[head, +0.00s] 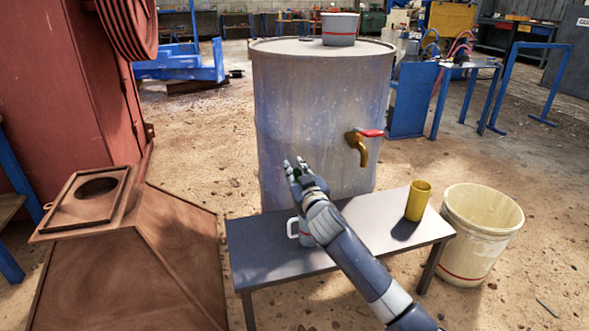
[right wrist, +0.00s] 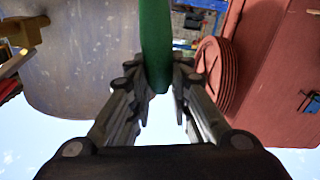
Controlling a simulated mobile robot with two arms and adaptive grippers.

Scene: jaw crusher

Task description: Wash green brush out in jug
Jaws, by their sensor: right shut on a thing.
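My right gripper (head: 296,170) is raised above the left half of the bench, in front of the drum. In the right wrist view its fingers are shut on the green brush (right wrist: 156,45), of which a smooth green length shows. In the head view the brush is mostly hidden by the hand. A grey-white jug (head: 293,228) with a side handle stands on the bench, below the gripper and largely hidden by my right forearm. I cannot see into the jug, or tell where the brush's bristles are relative to it. My left gripper is not in view.
The bench (head: 262,262) also holds a yellow cup (head: 418,202) at right. The large drum (head: 310,110) behind has a brass tap (head: 358,147) with a red lever and a grey pot (head: 340,30) on top. A cream bucket (head: 480,235) stands right; a rusty hopper (head: 130,260) stands left.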

